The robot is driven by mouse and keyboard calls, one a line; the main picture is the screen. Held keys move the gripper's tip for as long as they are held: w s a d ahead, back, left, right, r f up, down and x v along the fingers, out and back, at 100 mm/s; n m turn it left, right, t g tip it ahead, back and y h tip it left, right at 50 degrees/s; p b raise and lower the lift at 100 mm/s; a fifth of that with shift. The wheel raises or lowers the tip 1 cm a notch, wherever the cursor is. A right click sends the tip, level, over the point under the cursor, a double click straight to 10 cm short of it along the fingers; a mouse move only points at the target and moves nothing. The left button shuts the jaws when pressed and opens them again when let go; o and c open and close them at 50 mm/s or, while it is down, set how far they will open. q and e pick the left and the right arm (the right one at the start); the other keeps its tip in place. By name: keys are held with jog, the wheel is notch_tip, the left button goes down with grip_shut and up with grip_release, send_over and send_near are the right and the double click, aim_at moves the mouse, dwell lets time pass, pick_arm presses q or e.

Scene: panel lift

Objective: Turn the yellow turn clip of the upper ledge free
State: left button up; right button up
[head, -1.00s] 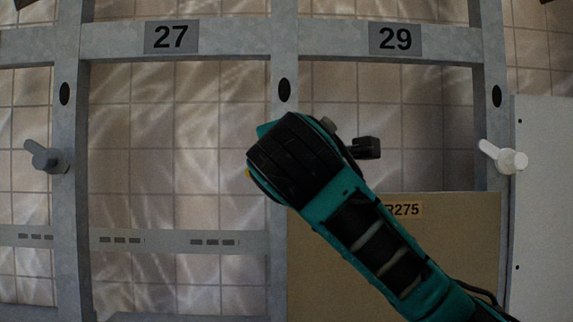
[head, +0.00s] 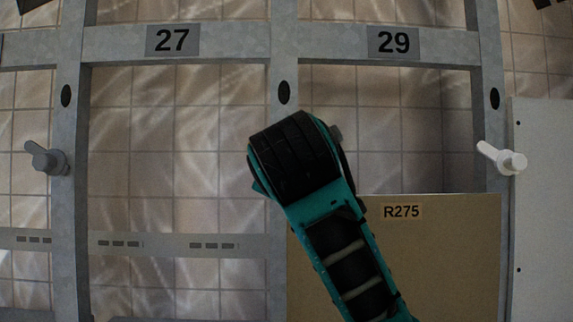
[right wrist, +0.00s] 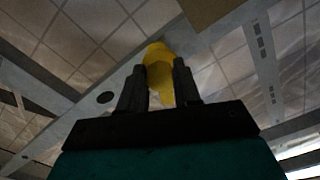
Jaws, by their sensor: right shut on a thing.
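The yellow turn clip (right wrist: 158,62) shows in the right wrist view on the grey metal upright, between the two black fingers of my right gripper (right wrist: 160,82). The fingers are shut on it. In the head view my teal and black right arm (head: 335,230) reaches up across the middle upright and hides the clip and the gripper's fingertips. My left gripper is not in view. The ledge that the clip belongs to cannot be made out behind my arm.
A tan panel labelled R275 (head: 450,250) stands in bay 29, lower right. A grey clip (head: 46,158) is on the left upright and a white clip (head: 506,160) on the right upright. A white panel (head: 545,210) stands at far right. Bay 27 (head: 170,150) is open.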

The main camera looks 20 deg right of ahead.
jog(key=shift+f+m, duration=0.1)
jog(key=shift+m, duration=0.3)
jog(key=o, duration=1.1)
jog(key=shift+c, duration=0.2)
jog(key=shift+s, duration=0.1)
jog(key=v, duration=1.2)
jog(key=shift+s, duration=0.35)
jog(key=shift+a, duration=0.1)
